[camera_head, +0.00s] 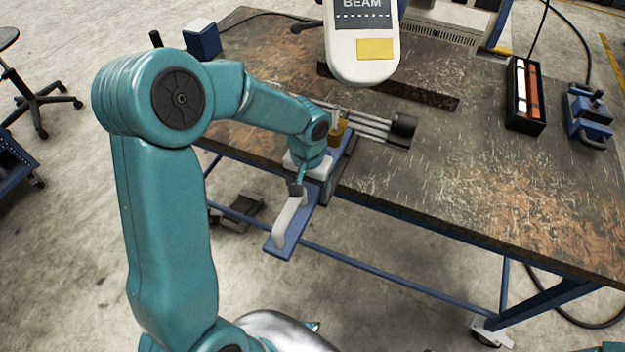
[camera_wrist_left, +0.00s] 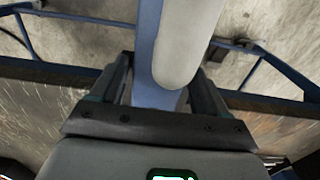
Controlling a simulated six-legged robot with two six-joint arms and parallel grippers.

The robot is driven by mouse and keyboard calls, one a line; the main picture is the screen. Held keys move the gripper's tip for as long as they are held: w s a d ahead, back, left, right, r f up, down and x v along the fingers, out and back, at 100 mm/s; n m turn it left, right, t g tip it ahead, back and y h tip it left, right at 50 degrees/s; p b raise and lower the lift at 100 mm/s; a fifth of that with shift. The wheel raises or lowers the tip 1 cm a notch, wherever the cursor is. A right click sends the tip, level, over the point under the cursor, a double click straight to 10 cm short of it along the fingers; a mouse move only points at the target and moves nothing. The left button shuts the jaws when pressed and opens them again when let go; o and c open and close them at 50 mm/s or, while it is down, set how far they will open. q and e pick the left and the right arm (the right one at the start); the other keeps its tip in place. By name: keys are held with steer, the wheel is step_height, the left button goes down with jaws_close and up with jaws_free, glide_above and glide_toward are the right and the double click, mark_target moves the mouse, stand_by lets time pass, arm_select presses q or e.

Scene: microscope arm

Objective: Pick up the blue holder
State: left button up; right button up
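A long blue holder (camera_head: 277,246) with a pale grey rounded piece (camera_head: 290,218) on it juts out past the near edge of the workbench, above the floor. My left gripper (camera_head: 297,186) is over the holder, by the bench edge. In the left wrist view the two dark fingers (camera_wrist_left: 158,92) stand apart, one on each side of the blue holder (camera_wrist_left: 146,52) and its grey piece (camera_wrist_left: 185,45). The fingers look very close to its sides, but I cannot tell whether they touch. My right gripper is not in view.
The dark, worn workbench (camera_head: 480,190) carries a rod assembly with a black end (camera_head: 403,126), a white BEAM device (camera_head: 361,45), a black tray (camera_head: 525,95), a blue tool (camera_head: 588,115) and a blue box (camera_head: 202,38). The bench's right front is clear.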

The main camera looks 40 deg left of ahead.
arm_select(q)
steer(key=c, duration=1)
steer(key=shift+w, duration=0.1)
jaws_close()
steer(key=shift+r, duration=0.15)
